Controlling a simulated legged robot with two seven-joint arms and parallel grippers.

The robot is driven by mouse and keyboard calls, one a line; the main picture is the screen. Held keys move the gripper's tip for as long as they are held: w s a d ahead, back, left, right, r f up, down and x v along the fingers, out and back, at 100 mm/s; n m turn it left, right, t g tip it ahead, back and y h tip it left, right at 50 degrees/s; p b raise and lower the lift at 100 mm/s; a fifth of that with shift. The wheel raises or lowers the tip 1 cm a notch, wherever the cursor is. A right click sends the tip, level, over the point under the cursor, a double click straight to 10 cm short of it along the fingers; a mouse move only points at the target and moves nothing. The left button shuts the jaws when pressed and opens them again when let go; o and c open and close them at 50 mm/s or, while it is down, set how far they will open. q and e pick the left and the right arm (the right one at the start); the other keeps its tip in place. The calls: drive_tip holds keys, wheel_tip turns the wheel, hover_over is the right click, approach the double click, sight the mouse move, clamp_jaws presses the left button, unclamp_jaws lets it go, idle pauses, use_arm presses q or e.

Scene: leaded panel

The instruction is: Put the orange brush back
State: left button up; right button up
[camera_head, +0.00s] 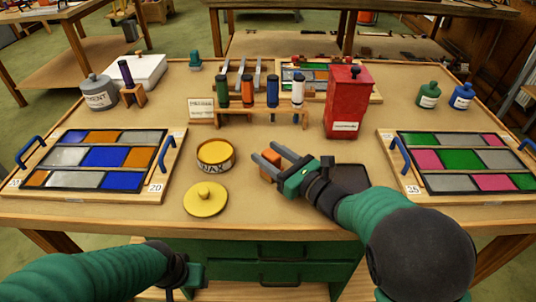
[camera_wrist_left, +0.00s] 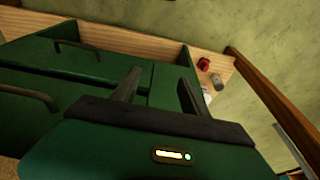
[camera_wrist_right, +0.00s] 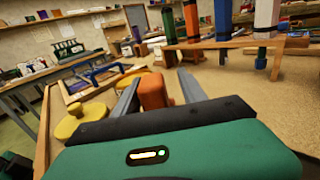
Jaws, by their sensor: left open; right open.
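The orange brush (camera_head: 248,92) stands upright in the wooden rack (camera_head: 238,119), between a green and a blue one. It also shows in the right wrist view (camera_wrist_right: 192,22). My right gripper (camera_head: 266,152) is open, low over the table in front of the rack and apart from the brush. A small orange-brown block (camera_wrist_right: 153,91) sits at its fingertips; contact cannot be told. My left gripper (camera_wrist_left: 158,78) is open and empty, below the table's front edge by the green drawers. In the head view only part of it (camera_head: 192,275) shows.
An open wax tin (camera_head: 216,154) and its yellow lid (camera_head: 206,199) lie left of the right gripper. A red canister (camera_head: 347,102) stands right of the rack. Glass trays (camera_head: 178,150) (camera_head: 390,160) flank both sides.

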drive_tip(key=shift+r, duration=0.25)
drive_tip(key=v, duration=1.2)
drive_tip(key=shift+a+f+p, duration=0.1)
drive_tip(key=shift+p, duration=0.2)
drive_tip(key=shift+a, duration=0.15)
drive_tip(key=shift+a, duration=0.1)
